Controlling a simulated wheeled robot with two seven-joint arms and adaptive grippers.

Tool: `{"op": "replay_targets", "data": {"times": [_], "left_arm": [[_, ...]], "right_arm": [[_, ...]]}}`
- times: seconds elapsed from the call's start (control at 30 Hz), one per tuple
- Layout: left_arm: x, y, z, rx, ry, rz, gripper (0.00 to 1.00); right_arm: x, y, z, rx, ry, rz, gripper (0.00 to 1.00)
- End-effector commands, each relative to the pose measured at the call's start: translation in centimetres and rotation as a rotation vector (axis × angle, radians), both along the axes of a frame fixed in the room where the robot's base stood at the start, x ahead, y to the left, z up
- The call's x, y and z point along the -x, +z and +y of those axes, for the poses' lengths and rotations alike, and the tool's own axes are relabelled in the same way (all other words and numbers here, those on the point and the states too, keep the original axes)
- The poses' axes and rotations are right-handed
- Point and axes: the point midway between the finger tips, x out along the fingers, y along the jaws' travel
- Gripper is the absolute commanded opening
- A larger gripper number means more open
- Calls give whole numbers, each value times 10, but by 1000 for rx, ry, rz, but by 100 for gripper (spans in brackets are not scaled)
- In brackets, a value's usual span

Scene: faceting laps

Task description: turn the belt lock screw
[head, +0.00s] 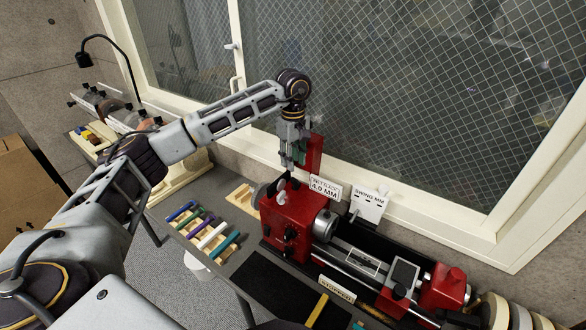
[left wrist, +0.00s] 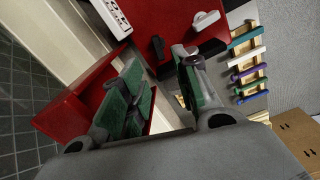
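The red headstock (head: 290,222) of a small lathe stands on the bench, with its red cover (head: 312,155) raised at the back. On top is a pale winged knob (head: 281,190), also in the left wrist view (left wrist: 206,21). A black lever-like piece (left wrist: 158,47) is beside it. I cannot tell which of these is the belt lock screw. My left gripper (head: 293,162) points down above the headstock, in front of the cover. In the left wrist view its green-padded fingers (left wrist: 162,84) are apart with nothing between them. My right gripper is not in view.
Labels (head: 324,187) stand behind the lathe, near the window. A tray of coloured sticks (head: 205,232) lies left of the headstock. The lathe bed and tailstock (head: 443,287) extend right. A black mat (head: 265,285) lies in front.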

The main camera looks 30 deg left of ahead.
Motion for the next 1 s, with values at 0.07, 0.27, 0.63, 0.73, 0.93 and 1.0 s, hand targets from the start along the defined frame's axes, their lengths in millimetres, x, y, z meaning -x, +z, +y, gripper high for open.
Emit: {"op": "replay_targets", "data": {"times": [0.07, 0.27, 0.63, 0.73, 0.93, 1.0], "left_arm": [[0, 13, 0, 0, 0, -2, 31], [0, 38, 0, -1, 1, -1, 31], [0, 52, 0, 0, 1, 0, 31], [0, 52, 0, 0, 1, 0, 31], [0, 52, 0, 0, 0, 0, 48], [0, 52, 0, 0, 0, 0, 56]], "right_arm": [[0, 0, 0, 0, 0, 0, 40], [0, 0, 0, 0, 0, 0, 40], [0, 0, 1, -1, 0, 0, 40], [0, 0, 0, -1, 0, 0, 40], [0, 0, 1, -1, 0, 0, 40], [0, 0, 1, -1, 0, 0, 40]]}}
